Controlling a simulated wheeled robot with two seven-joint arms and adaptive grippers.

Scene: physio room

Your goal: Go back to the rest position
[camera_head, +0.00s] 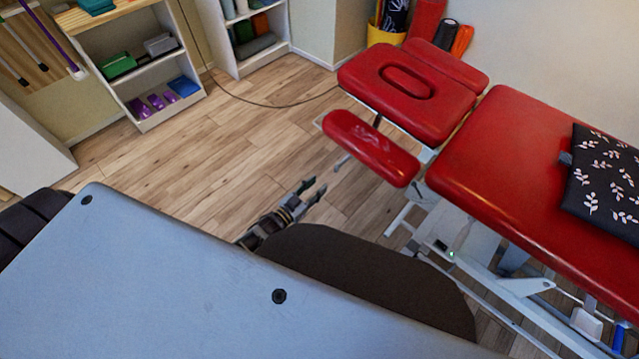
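My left gripper (313,187) shows near the middle of the head view, low over the wooden floor. Its two fingers stand apart with only floor visible between them, so it is open and empty. It is to the left of the red treatment table (500,150) and apart from it. Most of my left arm is hidden behind nearer parts at the bottom of the view. My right gripper is not in view.
The table's red armrest (372,147) and headrest (408,90) reach towards my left gripper's side. A dark patterned cushion (608,185) lies on the table. A white shelf (150,75) stands upper left. A thin cable (270,105) crosses otherwise clear floor (190,165).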

